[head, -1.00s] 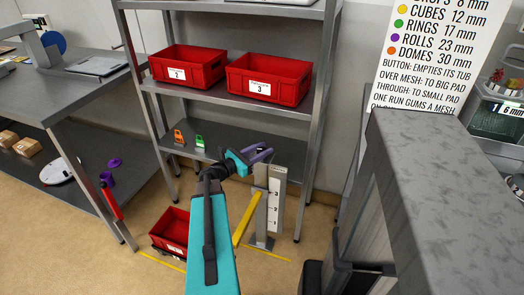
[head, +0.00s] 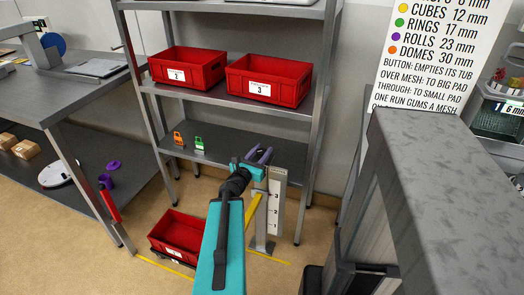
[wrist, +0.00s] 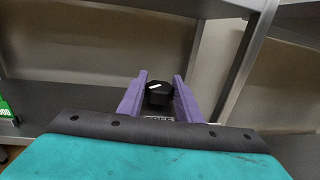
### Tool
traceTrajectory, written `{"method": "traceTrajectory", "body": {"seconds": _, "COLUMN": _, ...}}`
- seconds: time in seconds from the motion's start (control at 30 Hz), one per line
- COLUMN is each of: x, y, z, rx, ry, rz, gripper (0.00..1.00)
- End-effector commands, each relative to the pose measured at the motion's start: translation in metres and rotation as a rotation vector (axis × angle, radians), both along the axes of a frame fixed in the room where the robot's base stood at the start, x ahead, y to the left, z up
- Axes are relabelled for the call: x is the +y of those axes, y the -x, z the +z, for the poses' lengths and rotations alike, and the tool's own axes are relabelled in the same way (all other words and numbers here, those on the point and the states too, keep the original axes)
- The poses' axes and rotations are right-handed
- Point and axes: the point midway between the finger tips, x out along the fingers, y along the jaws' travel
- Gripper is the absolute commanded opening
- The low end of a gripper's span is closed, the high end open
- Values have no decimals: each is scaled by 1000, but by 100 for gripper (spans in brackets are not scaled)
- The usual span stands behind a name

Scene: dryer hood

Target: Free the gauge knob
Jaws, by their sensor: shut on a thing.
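The gauge knob (wrist: 157,95) is black with a white mark and shows between my purple fingers in the wrist view. My gripper (wrist: 158,97) is shut on it, one finger on each side. In the head view my gripper (head: 259,155) is at the top of the gauge post, in front of the shelf rack; I cannot make out the knob clearly there. The gauge post carries a white numbered scale plate (head: 277,205) and a slanting yellow bar (head: 252,208). Part of the post is hidden behind my arm.
The metal rack holds red bins 2 (head: 187,68) and 3 (head: 270,79). Orange (head: 179,139) and green (head: 199,143) clips sit on its lower shelf. Another red bin (head: 178,237) stands on the floor left of my arm. A grey-topped unit (head: 450,180) stands close on the right.

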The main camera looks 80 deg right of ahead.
Motion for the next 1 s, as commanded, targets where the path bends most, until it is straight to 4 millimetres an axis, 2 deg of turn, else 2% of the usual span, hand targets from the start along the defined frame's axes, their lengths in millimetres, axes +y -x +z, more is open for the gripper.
{"method": "traceTrajectory", "body": {"seconds": 0.03, "x": -1, "y": 3, "z": 7, "rx": 4, "ry": 7, "rz": 8, "gripper": 9}}
{"method": "traceTrajectory", "body": {"seconds": 0.17, "x": -2, "y": 2, "z": 9, "rx": 5, "ry": 10, "rz": 43, "gripper": 9}}
{"method": "traceTrajectory", "body": {"seconds": 1.0, "x": -1, "y": 0, "z": 4, "rx": 3, "ry": 5, "rz": 236, "gripper": 9}}
